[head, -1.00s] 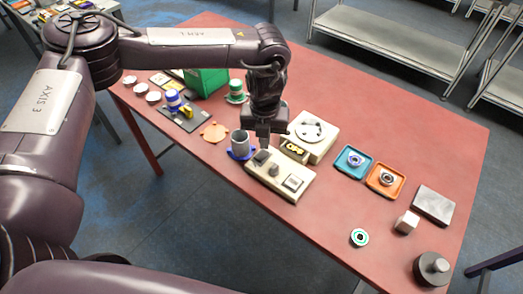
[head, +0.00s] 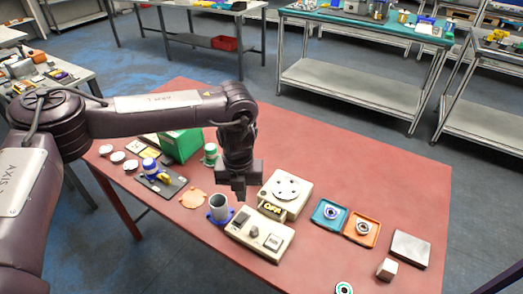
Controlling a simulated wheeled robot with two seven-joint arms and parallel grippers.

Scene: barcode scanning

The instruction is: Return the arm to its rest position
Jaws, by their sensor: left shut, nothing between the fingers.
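My left gripper (head: 239,192) points down above the red table, shut and empty. Its tips are just above the back of a cream box with switches (head: 262,234), apart from it as far as I can see. A grey cup on a blue base (head: 219,208) stands at the gripper's lower left. A cream device with a round white top and a yellow-lettered display (head: 287,190) stands to its right. My left arm reaches in from the left edge of the view. My right gripper is out of view.
The red table (head: 350,170) also holds a green box (head: 183,146), a green-and-white container (head: 210,154), a blue tray (head: 329,214), an orange tray (head: 362,228), a grey plate (head: 410,249) and a pale cube (head: 387,269). The table's far right is clear.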

